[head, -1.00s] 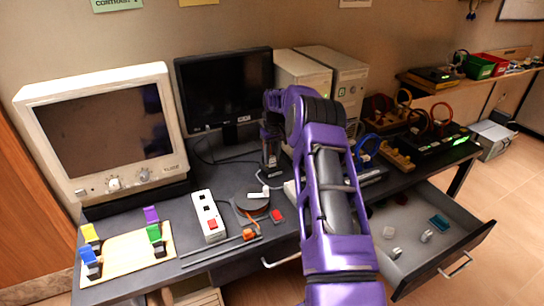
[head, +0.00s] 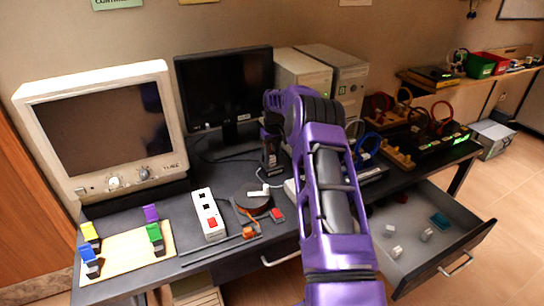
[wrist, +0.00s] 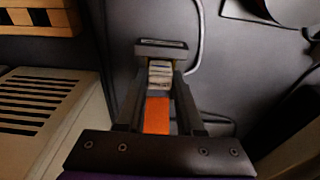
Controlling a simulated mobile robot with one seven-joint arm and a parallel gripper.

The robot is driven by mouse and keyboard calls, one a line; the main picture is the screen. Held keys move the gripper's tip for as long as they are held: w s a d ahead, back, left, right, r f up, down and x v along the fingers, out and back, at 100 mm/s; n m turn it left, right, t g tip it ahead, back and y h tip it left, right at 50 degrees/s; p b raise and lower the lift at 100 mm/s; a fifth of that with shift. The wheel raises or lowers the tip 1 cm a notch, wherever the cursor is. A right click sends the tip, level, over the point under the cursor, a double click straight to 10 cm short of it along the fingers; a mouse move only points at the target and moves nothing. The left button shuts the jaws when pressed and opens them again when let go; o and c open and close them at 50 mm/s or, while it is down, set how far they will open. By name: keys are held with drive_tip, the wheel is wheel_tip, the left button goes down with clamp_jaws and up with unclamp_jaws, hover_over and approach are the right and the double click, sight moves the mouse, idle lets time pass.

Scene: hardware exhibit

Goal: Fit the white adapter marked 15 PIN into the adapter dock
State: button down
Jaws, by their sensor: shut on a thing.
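My gripper (wrist: 160,85) is shut on a small whitish piece (wrist: 160,73), held between the fingertips in the wrist view. It appears to be the adapter, but no 15 PIN marking can be read. A dark slotted bar (wrist: 161,46) lies just past the fingertips and may be the adapter dock; I cannot tell whether the piece touches it. An orange block (wrist: 157,115) shows between the fingers, nearer the palm. In the head view my gripper (head: 271,163) points down over the desk in front of the black monitor, and the held piece is too small to tell.
An open drawer (head: 470,248) at right holds several small pieces. Computer towers (head: 337,80) stand behind; my arm hides the desk's middle.

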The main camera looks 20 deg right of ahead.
sight(272, 157)
drive_tip(key=shift+f, duration=0.3)
idle(0.4)
unclamp_jaws()
idle(0.4)
drive_tip(key=shift+r, duration=0.15)
drive_tip(key=shift+s+r+p, duration=0.15)
drive_tip(key=shift+r+p, duration=0.5)
drive_tip(key=shift+r, duration=0.65)
drive_tip(key=shift+s+r+p, duration=0.15)
drive_tip(key=shift+r+p, duration=0.45)
drive_tip(key=shift+r, duration=0.65)
wheel_tip(272, 157, up, 2)
drive_tip(key=shift+s+r, duration=0.1)
drive_tip(key=shift+s, duration=0.05)
